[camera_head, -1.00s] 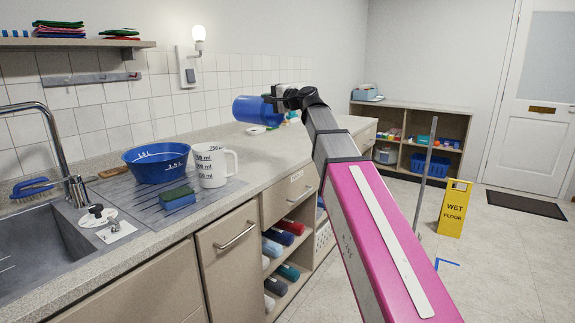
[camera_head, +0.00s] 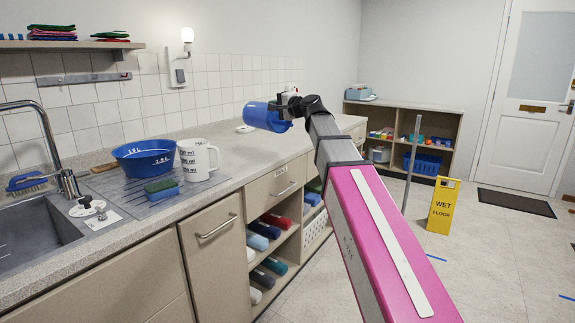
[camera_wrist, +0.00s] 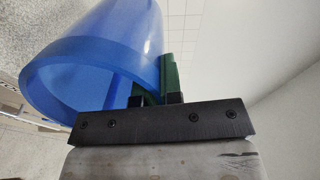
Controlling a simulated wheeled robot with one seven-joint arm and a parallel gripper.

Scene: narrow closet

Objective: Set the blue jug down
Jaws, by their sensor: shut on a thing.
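The blue jug (camera_head: 266,117) is a translucent blue cylinder lying tilted on its side in my grip, over the worktop near its front edge. My gripper (camera_head: 287,100) is shut on it at its right side. In the wrist view the blue jug (camera_wrist: 100,60) fills the upper left, its open rim toward the camera. Whether the jug touches the worktop cannot be told. The worktop (camera_head: 225,150) runs along the wall.
A white measuring jug (camera_head: 198,160), a blue bowl (camera_head: 150,158) and a sponge (camera_head: 161,189) stand by the sink (camera_head: 40,235). A yellow wet-floor sign (camera_head: 443,205) stands on the floor.

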